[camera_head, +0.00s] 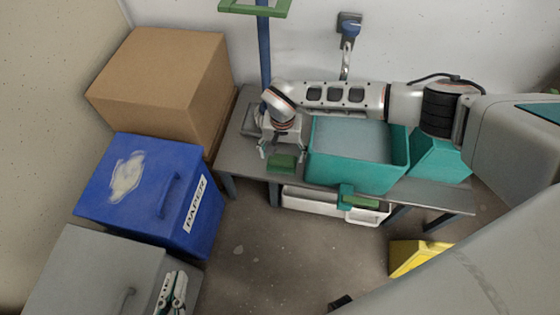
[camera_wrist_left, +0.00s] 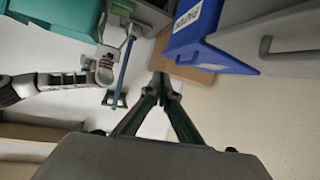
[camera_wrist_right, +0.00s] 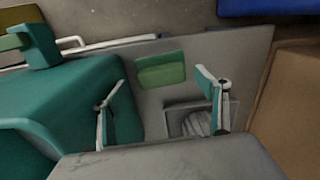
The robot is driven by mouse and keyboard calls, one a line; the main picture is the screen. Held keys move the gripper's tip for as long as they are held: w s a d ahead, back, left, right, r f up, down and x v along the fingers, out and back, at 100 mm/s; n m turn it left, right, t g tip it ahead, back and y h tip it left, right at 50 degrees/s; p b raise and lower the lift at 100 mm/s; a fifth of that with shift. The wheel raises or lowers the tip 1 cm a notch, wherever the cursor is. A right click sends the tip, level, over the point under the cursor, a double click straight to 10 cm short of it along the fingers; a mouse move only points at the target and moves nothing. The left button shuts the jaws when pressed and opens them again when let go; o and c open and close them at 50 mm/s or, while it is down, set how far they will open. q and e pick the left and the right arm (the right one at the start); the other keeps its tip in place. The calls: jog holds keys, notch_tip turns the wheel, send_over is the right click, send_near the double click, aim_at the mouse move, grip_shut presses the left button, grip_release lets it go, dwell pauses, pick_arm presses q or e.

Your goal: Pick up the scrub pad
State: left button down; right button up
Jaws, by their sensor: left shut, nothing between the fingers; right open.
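The scrub pad (camera_head: 283,163) is a small green block lying on the grey bench, left of a teal bucket. It also shows in the right wrist view (camera_wrist_right: 161,70), beyond and between the finger lines, with bare bench around it. My right gripper (camera_head: 283,154) is open over the bench just behind the pad in the head view. Its two fingers (camera_wrist_right: 158,88) are spread wide with nothing between them, and the pad appears apart from them. My left gripper (camera_head: 172,292) is shut and empty, low at the left over a grey bin, far from the pad; its tips meet in the left wrist view (camera_wrist_left: 164,82).
The teal bucket (camera_head: 330,168) stands close to the right of the pad. A small grey tray (camera_wrist_right: 178,124) lies behind it, near the right fingers. A blue post (camera_head: 265,50) rises behind. A blue paper bin (camera_head: 140,215), cardboard box (camera_head: 150,65) and grey bin (camera_head: 80,275) line the left.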

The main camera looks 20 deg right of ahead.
aim_at(282, 160)
jog(key=shift+f, duration=0.75)
jog(key=f+b, duration=0.2)
jog(key=f, duration=0.2)
jog(key=shift+s, duration=0.2)
jog(key=shift+w+f, duration=0.1)
jog(key=shift+f, duration=0.1)
jog(key=shift+w+r, duration=0.2)
jog(key=shift+r, duration=0.1)
jog(key=c, duration=1.1)
pick_arm(q)
jog(key=d, duration=0.1)
jog(key=n, duration=0.1)
jog(key=s+d+f+n, duration=0.1)
jog(key=shift+s+d+h, duration=0.1)
jog(key=shift+d+h, duration=0.2)
jog(key=shift+d, duration=0.05)
pick_arm(e)
jog(key=shift+s+f, duration=0.1)
